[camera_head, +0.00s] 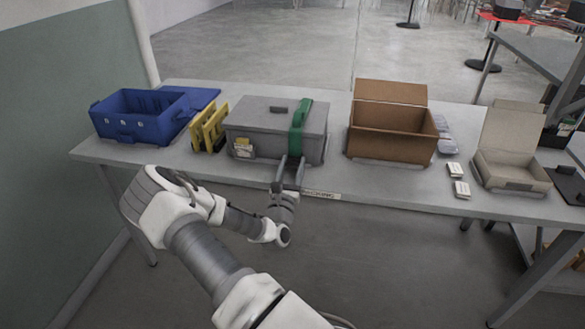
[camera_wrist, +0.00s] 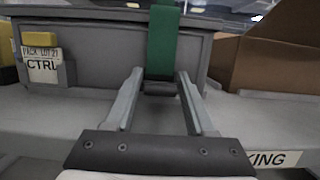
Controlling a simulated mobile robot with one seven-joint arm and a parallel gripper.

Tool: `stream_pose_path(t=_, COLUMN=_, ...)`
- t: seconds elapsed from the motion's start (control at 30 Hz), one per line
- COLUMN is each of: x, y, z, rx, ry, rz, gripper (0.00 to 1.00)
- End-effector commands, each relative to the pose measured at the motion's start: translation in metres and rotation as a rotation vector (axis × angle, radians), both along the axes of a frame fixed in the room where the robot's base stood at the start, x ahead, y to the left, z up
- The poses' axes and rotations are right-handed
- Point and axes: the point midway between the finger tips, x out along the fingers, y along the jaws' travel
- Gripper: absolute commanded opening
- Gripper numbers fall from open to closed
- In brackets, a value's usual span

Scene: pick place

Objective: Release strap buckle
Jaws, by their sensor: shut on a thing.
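A grey lidded case (camera_head: 262,125) stands on the table, with a green strap (camera_head: 299,128) running over its lid and down its front. In the wrist view the strap (camera_wrist: 162,45) hangs down to a dark buckle (camera_wrist: 160,88) at the foot of the case's front. My gripper (camera_head: 290,160) is at the front of the case, and in the wrist view my gripper (camera_wrist: 160,82) has its two fingers on either side of the buckle, shut on it. The exact finger contact is hard to make out.
A blue bin (camera_head: 135,128) and yellow panels (camera_head: 209,127) stand left of the case. An open brown cardboard box (camera_head: 390,140) stands right of it, then small white labelled blocks (camera_head: 460,188) and an open beige box (camera_head: 510,176).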

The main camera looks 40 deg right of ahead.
Motion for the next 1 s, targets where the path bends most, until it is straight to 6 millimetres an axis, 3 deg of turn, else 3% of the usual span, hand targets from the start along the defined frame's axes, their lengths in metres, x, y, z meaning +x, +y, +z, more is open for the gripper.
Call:
stream_pose_path(t=0.33, x=-0.001, y=0.000, z=-0.001, rx=-0.014, ry=-0.010, rz=-0.001, gripper=0.00)
stream_pose_path(t=0.37, x=-0.001, y=0.000, z=-0.001, rx=-0.013, ry=-0.010, rz=-0.001, gripper=0.60)
stream_pose_path(t=0.5, x=-0.001, y=0.000, z=-0.001, rx=-0.014, ry=-0.010, rz=0.000, gripper=0.84)
stream_pose_path(t=0.83, x=-0.002, y=0.002, z=-0.001, rx=-0.014, ry=-0.010, rz=0.000, gripper=0.84)
stream_pose_path(t=1.0, x=-0.013, y=0.017, z=-0.006, rx=-0.012, ry=-0.008, rz=0.002, gripper=0.84)
